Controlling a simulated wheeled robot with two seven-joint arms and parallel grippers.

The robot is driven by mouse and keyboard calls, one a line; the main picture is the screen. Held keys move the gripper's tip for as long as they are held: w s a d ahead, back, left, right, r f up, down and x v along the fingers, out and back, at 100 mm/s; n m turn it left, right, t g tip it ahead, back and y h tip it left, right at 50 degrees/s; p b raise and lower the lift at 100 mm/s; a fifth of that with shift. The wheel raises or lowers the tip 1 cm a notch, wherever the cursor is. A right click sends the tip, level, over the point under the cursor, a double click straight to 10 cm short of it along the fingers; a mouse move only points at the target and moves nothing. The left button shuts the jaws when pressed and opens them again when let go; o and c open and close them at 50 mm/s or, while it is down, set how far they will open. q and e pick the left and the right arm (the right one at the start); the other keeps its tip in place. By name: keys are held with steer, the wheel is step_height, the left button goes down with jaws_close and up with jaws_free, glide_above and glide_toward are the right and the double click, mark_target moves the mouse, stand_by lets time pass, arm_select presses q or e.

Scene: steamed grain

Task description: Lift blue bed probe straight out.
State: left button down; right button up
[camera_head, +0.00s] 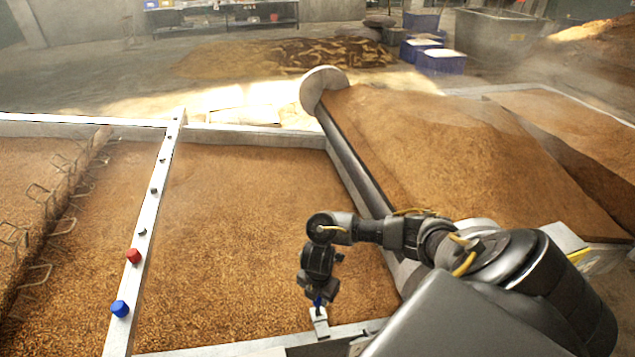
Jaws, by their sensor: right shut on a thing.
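A blue-capped piece (120,308), which looks like the blue bed probe, stands on the pale rail at the left. Only its top shows; anything below the rail is hidden. My right gripper (319,310) is at the near edge of the middle grain bed, well to the right of that cap and apart from it. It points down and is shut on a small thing. My left gripper is not in view.
A red-capped piece (133,256) stands farther along the pale rail (150,215), with several small dark fittings beyond it. Bent metal wires (38,190) stand at the far left. A long roller (350,160) and a heaped grain bed (460,150) lie to the right.

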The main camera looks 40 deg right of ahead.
step_height(320, 180, up, 21)
steer(key=p, duration=0.8)
